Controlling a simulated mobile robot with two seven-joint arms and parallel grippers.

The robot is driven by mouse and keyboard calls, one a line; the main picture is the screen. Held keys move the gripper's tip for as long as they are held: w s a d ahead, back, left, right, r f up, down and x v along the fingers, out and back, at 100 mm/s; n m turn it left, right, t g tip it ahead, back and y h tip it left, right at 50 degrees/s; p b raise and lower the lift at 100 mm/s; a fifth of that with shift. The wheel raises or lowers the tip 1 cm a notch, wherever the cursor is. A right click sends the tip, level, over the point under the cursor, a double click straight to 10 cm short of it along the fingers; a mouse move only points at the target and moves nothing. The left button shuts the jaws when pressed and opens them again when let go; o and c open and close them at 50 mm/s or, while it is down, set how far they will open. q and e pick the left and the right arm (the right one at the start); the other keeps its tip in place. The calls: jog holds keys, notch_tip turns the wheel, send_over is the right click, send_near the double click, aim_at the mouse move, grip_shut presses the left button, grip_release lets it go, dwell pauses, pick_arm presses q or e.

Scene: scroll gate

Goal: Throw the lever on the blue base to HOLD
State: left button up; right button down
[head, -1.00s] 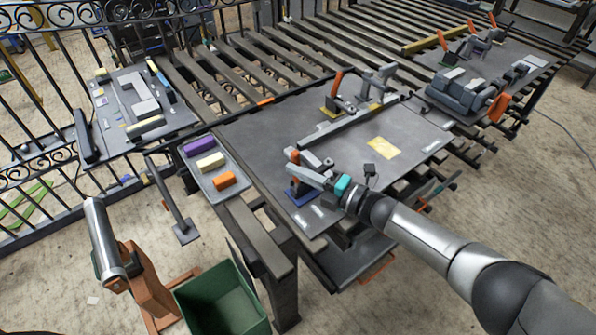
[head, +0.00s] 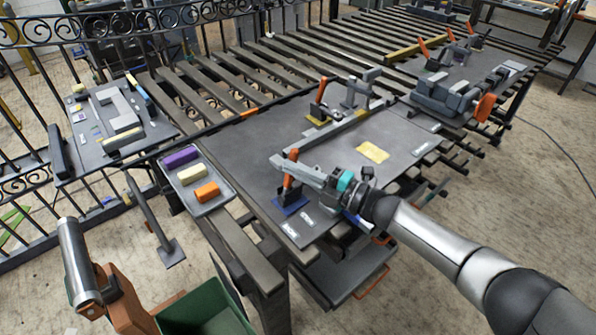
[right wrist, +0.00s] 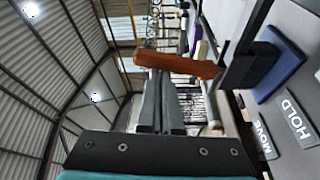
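The blue base (head: 291,204) sits at the near left corner of the large grey table. Its lever has an orange handle (head: 291,168) that stands roughly upright from a dark pivot. My right gripper (head: 274,161) reaches in from the right, its fingers at the handle. In the right wrist view its two grey fingers (right wrist: 162,105) lie close together, and the orange handle (right wrist: 178,65) crosses at their tips. I cannot tell how firmly they touch. The HOLD label (right wrist: 297,120) and the MOVE label (right wrist: 263,139) lie beside the blue base (right wrist: 278,75). My left gripper is out of view.
Another orange-handled lever stands on a yellow base (head: 318,113) farther back, near a long grey bar (head: 318,135). A tray (head: 213,206) with purple, cream and orange blocks is left of the table. A green bin (head: 205,312) stands at the front.

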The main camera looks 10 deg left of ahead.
jog(key=shift+w+d, duration=0.3)
jog(key=shift+d, duration=0.15)
jog(key=v, duration=1.4)
jog(key=shift+s+d+p, duration=0.2)
jog(key=shift+s+p, duration=0.25)
jog(key=shift+s, duration=0.05)
jog(key=shift+a, duration=0.1)
